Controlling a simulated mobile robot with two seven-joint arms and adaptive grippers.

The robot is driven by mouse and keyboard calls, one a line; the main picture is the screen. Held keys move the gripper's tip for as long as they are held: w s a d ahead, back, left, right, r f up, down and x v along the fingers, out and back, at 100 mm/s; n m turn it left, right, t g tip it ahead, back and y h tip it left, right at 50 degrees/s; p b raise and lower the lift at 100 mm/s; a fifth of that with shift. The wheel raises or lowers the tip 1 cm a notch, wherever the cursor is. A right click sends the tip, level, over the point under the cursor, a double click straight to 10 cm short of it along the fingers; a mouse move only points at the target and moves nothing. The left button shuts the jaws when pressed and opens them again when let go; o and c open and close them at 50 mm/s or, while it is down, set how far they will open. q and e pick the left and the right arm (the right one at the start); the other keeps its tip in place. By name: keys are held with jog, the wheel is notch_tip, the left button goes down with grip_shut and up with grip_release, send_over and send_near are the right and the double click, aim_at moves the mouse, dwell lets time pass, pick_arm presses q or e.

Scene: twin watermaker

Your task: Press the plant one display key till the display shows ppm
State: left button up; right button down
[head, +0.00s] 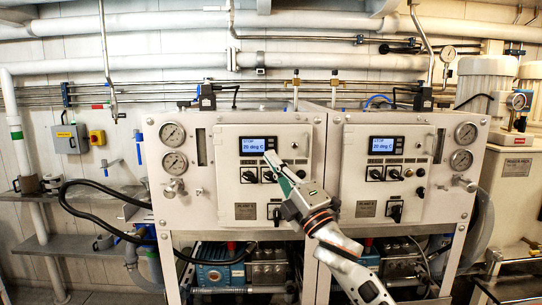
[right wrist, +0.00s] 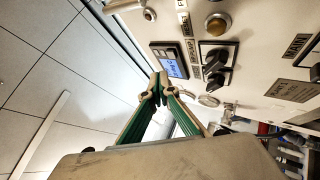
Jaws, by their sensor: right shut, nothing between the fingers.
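The plant one display (head: 258,145) is a small lit blue screen on the left white panel, above a nameplate that seems to read PLANT 1 (head: 245,211). It reads "20 deg C" under a smaller line that looks like STOP. In the right wrist view the display (right wrist: 175,68) is seen at a slant. My right gripper (head: 269,156) is shut and empty, its fingertips overlapping the display's lower right edge in the head view. In the right wrist view its green-sided fingertips (right wrist: 158,86) are just beside the display unit; contact cannot be told. The display key is not clearly visible.
A matching right panel carries its own display (head: 382,145), also at 20 deg C. Black rotary switches (head: 268,177) sit below the left display. Gauges (head: 173,134) and a black hose (head: 90,190) are at the left. Pumps (head: 222,272) stand below the panels.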

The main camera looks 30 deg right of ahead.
jog(key=shift+w+d, duration=0.45)
jog(key=shift+w, duration=0.25)
dwell(0.9)
jog(key=shift+w, duration=0.1)
jog(key=shift+w+d, duration=0.2)
